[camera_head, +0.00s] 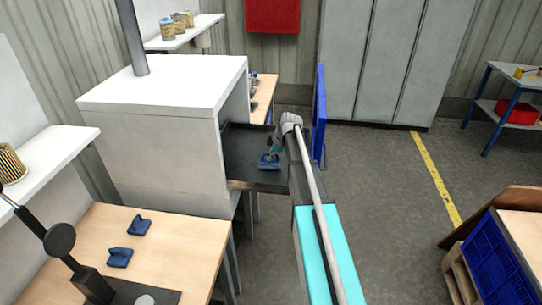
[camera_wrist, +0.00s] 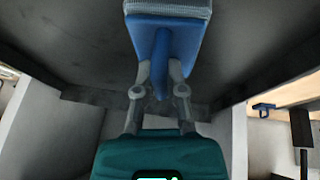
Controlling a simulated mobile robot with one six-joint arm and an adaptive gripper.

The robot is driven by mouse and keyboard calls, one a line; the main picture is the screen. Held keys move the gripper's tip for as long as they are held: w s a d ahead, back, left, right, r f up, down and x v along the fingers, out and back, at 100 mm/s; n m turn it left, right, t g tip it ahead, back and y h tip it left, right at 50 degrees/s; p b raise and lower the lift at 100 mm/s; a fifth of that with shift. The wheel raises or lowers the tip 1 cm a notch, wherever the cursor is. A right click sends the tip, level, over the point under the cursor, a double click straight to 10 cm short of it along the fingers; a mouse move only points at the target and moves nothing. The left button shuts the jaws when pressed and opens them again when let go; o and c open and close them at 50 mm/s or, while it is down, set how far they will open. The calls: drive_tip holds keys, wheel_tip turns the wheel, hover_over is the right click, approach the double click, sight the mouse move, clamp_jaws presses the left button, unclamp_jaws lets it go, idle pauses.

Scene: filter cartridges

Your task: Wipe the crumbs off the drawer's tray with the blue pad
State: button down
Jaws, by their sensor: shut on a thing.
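My gripper (camera_head: 274,151) is shut on the handle of a blue pad (camera_head: 269,163). The pad is over the dark tray (camera_head: 240,150) of the drawer, which is pulled out of the white cabinet (camera_head: 160,135). In the wrist view my gripper (camera_wrist: 161,77) has its fingers around the blue handle, and the pad (camera_wrist: 186,40) has a pale ribbed face at the top. The tray (camera_wrist: 75,45) fills much of that view. I cannot tell whether the pad touches the tray. I cannot make out any crumbs; they may be too small or hidden.
Two more blue handled pieces (camera_head: 139,225) (camera_head: 119,257) lie on the wooden bench at the lower left. A blue upright panel (camera_head: 319,115) stands just right of the tray. A blue crate (camera_head: 495,262) is at the lower right. Open floor (camera_head: 385,190) lies between.

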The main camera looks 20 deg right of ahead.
drive_tip(key=shift+r+p, duration=1.75)
drive_tip(key=shift+w+r+p, duration=0.1)
drive_tip(key=shift+r+p, duration=1.05)
drive_tip(key=shift+r, duration=0.05)
drive_tip(key=shift+r+p, duration=1.45)
drive_tip(key=shift+p, duration=0.05)
